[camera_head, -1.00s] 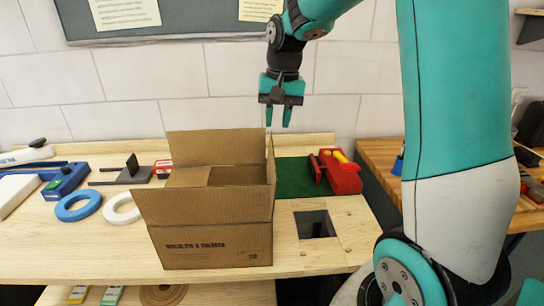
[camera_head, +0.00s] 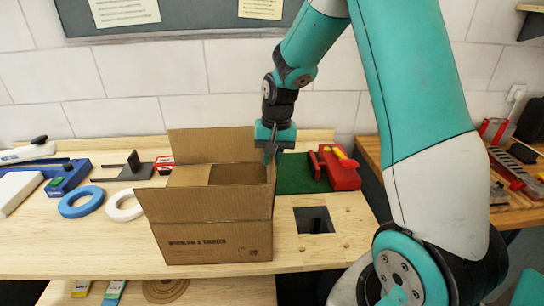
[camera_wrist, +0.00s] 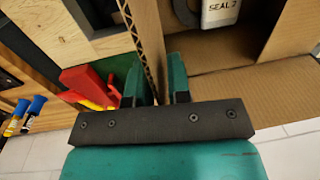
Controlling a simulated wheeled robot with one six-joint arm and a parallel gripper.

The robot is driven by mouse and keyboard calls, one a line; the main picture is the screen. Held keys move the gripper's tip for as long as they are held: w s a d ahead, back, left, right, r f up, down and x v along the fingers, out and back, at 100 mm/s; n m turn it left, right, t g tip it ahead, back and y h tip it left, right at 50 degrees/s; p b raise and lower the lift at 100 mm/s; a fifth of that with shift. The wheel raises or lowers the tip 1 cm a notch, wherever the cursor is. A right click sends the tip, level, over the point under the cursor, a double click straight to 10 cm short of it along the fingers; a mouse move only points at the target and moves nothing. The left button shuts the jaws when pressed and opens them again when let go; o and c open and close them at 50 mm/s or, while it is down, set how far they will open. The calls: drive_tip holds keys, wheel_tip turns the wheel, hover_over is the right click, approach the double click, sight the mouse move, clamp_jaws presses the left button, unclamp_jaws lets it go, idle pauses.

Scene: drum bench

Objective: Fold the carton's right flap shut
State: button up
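The open brown carton (camera_head: 215,240) stands on the bench near its front edge. Its right flap (camera_head: 272,172) stands up about edge-on in the head view. My gripper (camera_head: 271,156) points down over this flap from above. In the wrist view the flap's corrugated edge (camera_wrist: 147,45) runs between my two close-set fingers (camera_wrist: 158,85), which look shut on it. The back flap (camera_head: 212,146) stands upright. The front flap (camera_head: 205,205) leans outward toward the camera. Inside the carton a white item marked "SEAL 2" (camera_wrist: 219,10) shows in the wrist view; the rest of the contents are hidden.
Right of the carton are a green mat (camera_head: 294,174), a red tool (camera_head: 342,170) and a square hole (camera_head: 313,220) in the bench. Blue (camera_head: 80,202) and white (camera_head: 124,206) rings lie to the left. The wall is close behind.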

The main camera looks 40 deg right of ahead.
clamp_jaws()
